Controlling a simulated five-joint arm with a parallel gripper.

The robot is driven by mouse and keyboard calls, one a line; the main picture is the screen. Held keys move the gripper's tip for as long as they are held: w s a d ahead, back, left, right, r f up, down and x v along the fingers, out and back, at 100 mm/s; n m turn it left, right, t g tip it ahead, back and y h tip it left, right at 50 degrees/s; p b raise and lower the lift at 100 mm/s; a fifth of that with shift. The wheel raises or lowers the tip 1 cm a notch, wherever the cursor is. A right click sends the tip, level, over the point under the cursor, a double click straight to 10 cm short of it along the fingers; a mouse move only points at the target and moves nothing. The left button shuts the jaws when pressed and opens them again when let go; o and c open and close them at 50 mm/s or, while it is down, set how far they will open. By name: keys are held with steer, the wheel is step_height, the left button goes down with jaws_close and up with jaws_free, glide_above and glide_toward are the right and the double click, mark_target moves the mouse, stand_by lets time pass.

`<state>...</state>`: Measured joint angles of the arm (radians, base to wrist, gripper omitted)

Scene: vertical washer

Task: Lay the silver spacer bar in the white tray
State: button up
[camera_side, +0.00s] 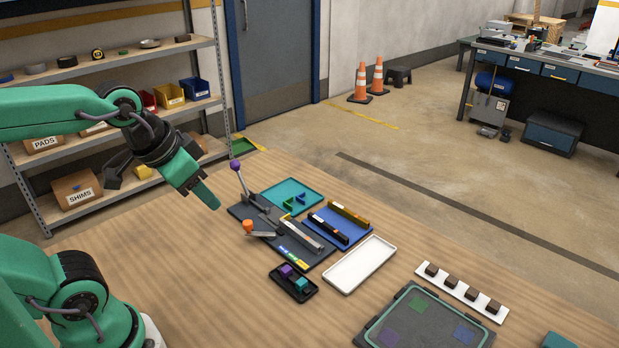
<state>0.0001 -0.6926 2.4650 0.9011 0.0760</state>
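A silver bar (305,235), which looks like the spacer bar, lies on a dark fixture plate (316,262) near the middle of the table. The white tray (346,283) is just right of the fixture, and its floor looks empty. My gripper (212,203) hangs in the air left of the fixture, its teal finger pointing down and right. It is apart from the bar and the tray. I see nothing held at the fingertip, but the jaw opening is not clear from this side.
The fixture carries levers with a purple knob (235,164) and an orange knob (248,226). A blue tray (327,240) with black and yellow bars, a teal tray (303,186) and a small black tray (304,296) surround it. A white strip (450,287) with brown blocks lies right.

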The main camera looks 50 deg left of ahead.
steer(key=w+m+g, duration=0.1)
steer(key=w+m, duration=0.3)
steer(key=w, duration=0.2)
steer(key=m+g, duration=0.4)
steer(key=m, duration=0.9)
glide_toward(303, 235)
steer(key=shift+w+f, duration=0.15)
steer(key=shift+f, duration=0.2)
steer(key=shift+f, duration=0.1)
steer(key=shift+f, duration=3.8)
jaws_close()
